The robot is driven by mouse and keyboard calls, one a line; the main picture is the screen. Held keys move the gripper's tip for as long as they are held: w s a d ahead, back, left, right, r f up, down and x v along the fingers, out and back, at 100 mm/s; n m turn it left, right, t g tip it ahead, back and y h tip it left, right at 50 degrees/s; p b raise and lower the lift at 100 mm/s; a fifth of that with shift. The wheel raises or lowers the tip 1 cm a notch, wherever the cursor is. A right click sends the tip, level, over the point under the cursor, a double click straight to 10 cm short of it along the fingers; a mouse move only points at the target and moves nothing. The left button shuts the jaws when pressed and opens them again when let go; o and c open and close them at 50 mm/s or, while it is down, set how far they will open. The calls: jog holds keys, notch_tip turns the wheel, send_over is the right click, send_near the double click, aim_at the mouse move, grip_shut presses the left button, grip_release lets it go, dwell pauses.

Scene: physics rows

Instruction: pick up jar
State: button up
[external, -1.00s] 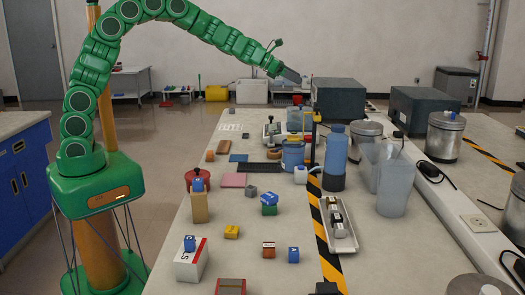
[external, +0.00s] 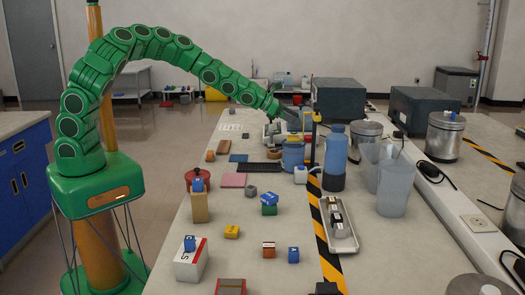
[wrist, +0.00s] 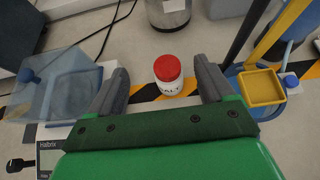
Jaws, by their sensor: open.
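The jar (wrist: 168,76) is small and white with a red lid and dark lettering on its side. In the wrist view it stands upright on the bench, by a black and yellow striped band. My gripper (wrist: 161,74) is open, with one dark finger to the left of the jar and one to the right. The jar shows between the fingers, with clear gaps on both sides; nothing is held. In the external view my gripper (external: 297,113) is low over the far part of the bench, and I cannot make out the jar clearly there.
In the wrist view a clear box (wrist: 55,85) stands left of the jar, and a yellow tray (wrist: 261,88) is to the right. A metal canister (wrist: 168,14) stands beyond the jar. A blue bottle (external: 335,158) stands nearer the external camera.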

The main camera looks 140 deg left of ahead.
send_near(309, 137)
notch_tip(309, 137, down, 2)
jog(key=a, duration=0.2)
jog(key=shift+x, duration=1.65)
jog(key=shift+w+d+f, duration=0.1)
jog(key=shift+w+d, duration=0.05)
jog(key=shift+w, duration=0.05)
jog(key=shift+w+x, duration=0.2)
jog(key=shift+x, duration=2.3)
jog(key=shift+d, duration=0.15)
jog(key=c, duration=1.3)
